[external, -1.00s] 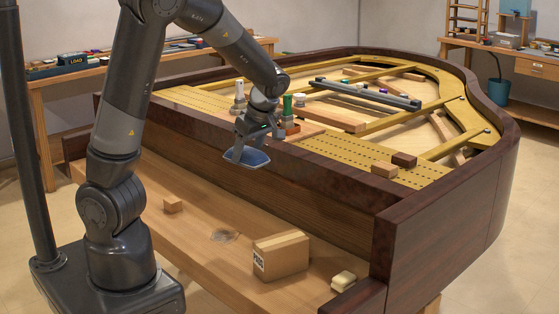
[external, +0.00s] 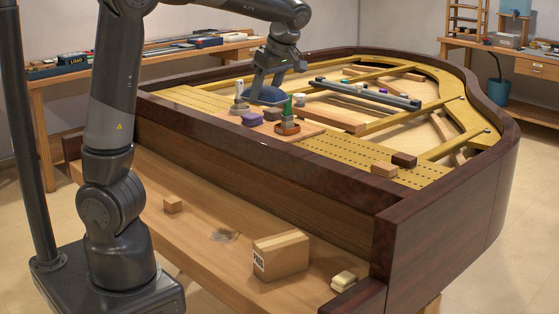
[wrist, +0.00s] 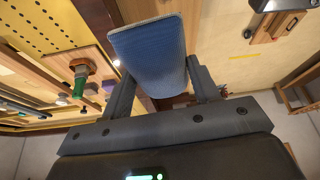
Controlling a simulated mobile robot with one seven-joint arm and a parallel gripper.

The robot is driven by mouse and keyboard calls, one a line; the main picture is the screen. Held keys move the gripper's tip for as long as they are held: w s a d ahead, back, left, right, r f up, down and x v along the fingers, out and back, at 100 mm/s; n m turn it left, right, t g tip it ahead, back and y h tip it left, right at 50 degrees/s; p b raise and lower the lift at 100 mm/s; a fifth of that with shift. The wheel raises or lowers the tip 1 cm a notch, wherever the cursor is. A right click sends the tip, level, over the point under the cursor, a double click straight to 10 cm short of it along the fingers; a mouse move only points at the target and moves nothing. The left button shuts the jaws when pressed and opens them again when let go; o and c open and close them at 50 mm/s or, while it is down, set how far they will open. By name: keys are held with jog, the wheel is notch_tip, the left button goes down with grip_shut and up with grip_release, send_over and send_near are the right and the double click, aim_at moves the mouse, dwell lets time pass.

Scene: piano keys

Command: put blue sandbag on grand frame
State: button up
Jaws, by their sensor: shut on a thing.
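The blue sandbag (wrist: 150,55) is held between the two fingers of my gripper (wrist: 158,90) in the wrist view. In the external view my gripper (external: 265,82) is over the near left part of the piano. The blue sandbag (external: 268,97) shows just under it, partly hidden by the fingers and small items in front. The grand frame (external: 330,143) is the gold-coloured frame with rows of holes and bars inside the dark piano case. I cannot tell whether the bag touches the frame or a board there.
A green-handled tool (external: 288,113), a purple block (external: 251,118) and a white-topped tool (external: 239,93) stand near the gripper. A long dark bar (external: 368,94) lies across the frame. Wooden blocks (external: 384,170) sit at right. A cardboard box (external: 281,254) lies on the lower shelf.

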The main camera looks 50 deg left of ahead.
jog(key=w+d+f+m, duration=0.1)
jog(key=w+d+f, duration=0.2)
jog(key=w+d, duration=1.45)
jog(key=shift+t, duration=0.3)
jog(key=w+a+f, duration=0.2)
jog(key=a+f, duration=0.1)
jog(key=f, duration=0.1)
jog(key=w+a+f, duration=0.3)
jog(key=a, duration=0.1)
jog(key=w+a+f, duration=0.2)
jog(key=a+f, duration=0.2)
jog(key=shift+w+a+f, duration=0.1)
jog(key=shift+w+f, duration=0.2)
jog(key=shift+f, duration=0.05)
jog(key=shift+w+a+f, duration=0.2)
jog(key=shift+a+f, duration=0.05)
jog(key=shift+f, duration=1.95)
jog(key=shift+f, duration=0.15)
jog(key=o, duration=1.2)
